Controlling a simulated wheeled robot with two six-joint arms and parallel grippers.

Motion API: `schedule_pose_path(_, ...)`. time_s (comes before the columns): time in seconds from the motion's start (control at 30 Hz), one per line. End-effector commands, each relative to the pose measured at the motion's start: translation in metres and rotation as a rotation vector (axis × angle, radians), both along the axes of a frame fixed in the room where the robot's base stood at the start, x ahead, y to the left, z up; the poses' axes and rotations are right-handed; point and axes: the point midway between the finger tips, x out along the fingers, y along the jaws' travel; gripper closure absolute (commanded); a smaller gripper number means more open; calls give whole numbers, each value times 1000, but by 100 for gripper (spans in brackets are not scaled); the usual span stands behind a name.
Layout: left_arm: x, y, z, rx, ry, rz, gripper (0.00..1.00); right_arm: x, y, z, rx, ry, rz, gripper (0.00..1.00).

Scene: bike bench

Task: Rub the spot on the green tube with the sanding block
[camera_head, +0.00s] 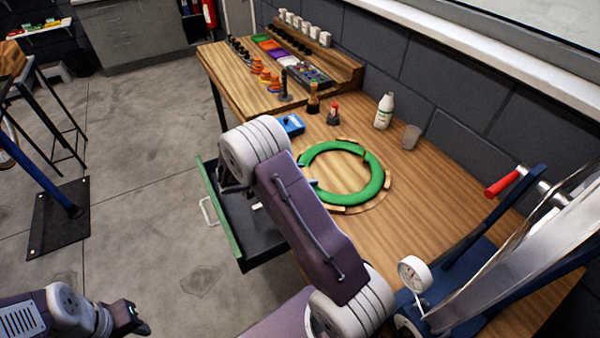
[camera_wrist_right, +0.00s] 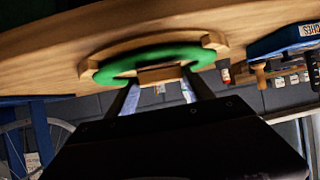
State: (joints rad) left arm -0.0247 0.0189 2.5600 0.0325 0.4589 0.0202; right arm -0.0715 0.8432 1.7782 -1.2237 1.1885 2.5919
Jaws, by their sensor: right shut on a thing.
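The green tube (camera_head: 375,187) lies as a ring on a round wooden board on the bench, with small wooden cleats around it. In the right wrist view the tube (camera_wrist_right: 115,69) lies just beyond my right gripper (camera_wrist_right: 160,92). That gripper is shut on the sanding block (camera_wrist_right: 160,75), a tan block held between its two fingers, close against the near side of the tube. I cannot tell if they touch. My right arm hides part of the tube in the head view, and the spot is not visible. My left gripper (camera_head: 131,318) is low at left, away from the bench; its jaws are unclear.
A blue box (camera_head: 291,125), bottles (camera_head: 384,111) and a cup (camera_head: 411,137) stand behind the ring. A wheel stand with a red handle (camera_head: 502,184) is at right. An open drawer (camera_head: 245,232) sticks out at the front. Bare bench lies right of the ring.

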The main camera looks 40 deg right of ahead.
Motion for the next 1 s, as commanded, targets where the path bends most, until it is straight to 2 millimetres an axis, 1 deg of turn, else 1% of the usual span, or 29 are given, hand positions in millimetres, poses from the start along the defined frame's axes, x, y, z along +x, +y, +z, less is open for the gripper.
schedule_pose_path(0.23,0,0,-1,0,0,0,64,1,-1,-1,1,0,-1,78)
schedule_pose_path(0.7,0,0,-14,0,0,0,64,24,-7,-2,1,-2,-1,78)
schedule_pose_path(1.0,0,0,-15,0,0,0,64,28,-9,-1,2,-1,1,78)
